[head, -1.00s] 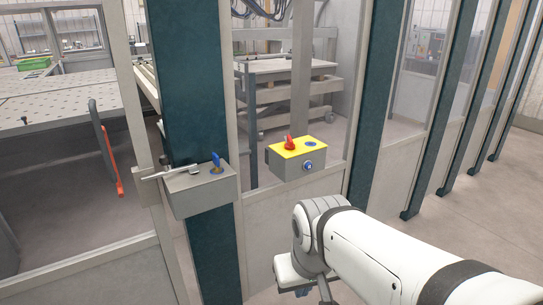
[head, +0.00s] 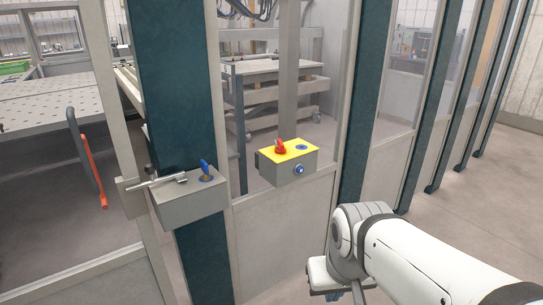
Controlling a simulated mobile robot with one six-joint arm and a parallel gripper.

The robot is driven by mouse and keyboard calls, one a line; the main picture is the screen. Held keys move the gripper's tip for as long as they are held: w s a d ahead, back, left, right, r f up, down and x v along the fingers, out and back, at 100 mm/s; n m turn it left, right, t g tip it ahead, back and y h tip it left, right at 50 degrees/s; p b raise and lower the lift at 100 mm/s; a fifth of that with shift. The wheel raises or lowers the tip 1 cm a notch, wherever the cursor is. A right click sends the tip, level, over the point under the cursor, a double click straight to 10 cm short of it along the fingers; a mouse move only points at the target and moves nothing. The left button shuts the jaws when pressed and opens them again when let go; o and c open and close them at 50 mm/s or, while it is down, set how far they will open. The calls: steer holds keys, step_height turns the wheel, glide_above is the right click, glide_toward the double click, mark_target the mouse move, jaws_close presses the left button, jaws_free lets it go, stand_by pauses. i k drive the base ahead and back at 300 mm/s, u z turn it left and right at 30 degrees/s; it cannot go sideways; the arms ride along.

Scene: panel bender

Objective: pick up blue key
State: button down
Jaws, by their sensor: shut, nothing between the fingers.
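The blue key (head: 206,168) stands upright in a lock on top of a grey box (head: 188,203), mounted at a dark green post left of centre in the head view. My white arm (head: 430,262) reaches in from the lower right. Its wrist (head: 322,274) hangs at the bottom edge, to the right of and lower in the picture than the key, and apart from it. My gripper's fingers are not visible, and the lower end of the wrist is cut off by the frame.
A metal latch rod (head: 155,182) lies beside the key, on its left. A yellow-topped control box (head: 288,165) with a red switch and a blue button sits to the right. Glazed fence panels and posts stand behind. A red handle (head: 92,172) is at far left.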

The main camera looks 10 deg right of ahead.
mark_target(206, 178)
steer(key=i, duration=0.95)
